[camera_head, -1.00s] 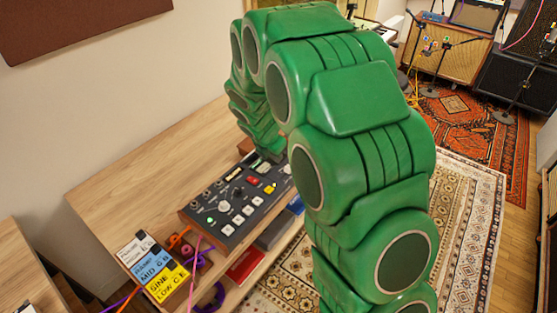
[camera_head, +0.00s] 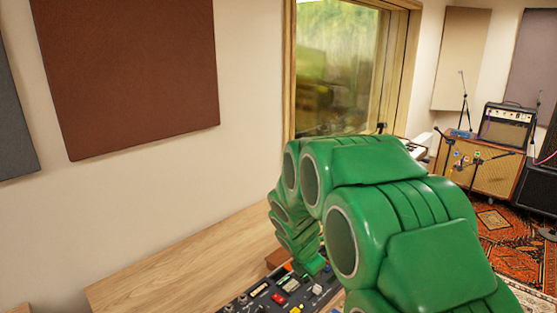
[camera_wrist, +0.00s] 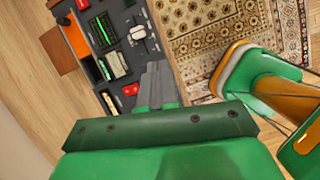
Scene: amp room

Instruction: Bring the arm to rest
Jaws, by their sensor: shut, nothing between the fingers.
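My green segmented arm (camera_head: 400,220) arches up from the lower right and bends down to the left over the desk in the head view. My gripper (camera_wrist: 155,68) shows in the wrist view with its grey fingers together and empty. It points towards the dark control console (camera_wrist: 120,45), which has red, white and green-lit controls. Part of the same console (camera_head: 285,290) shows under the arm in the head view. I cannot tell how far the fingertips are from it. The fingertips are not clearly seen in the head view.
The console stands on a wooden desk (camera_head: 190,262) against the wall, with bare desktop to its left. An orange-and-brown block (camera_wrist: 72,42) lies beside it. A patterned rug (camera_wrist: 215,35) covers the floor. Amplifiers (camera_head: 506,127) and microphone stands are at the far right.

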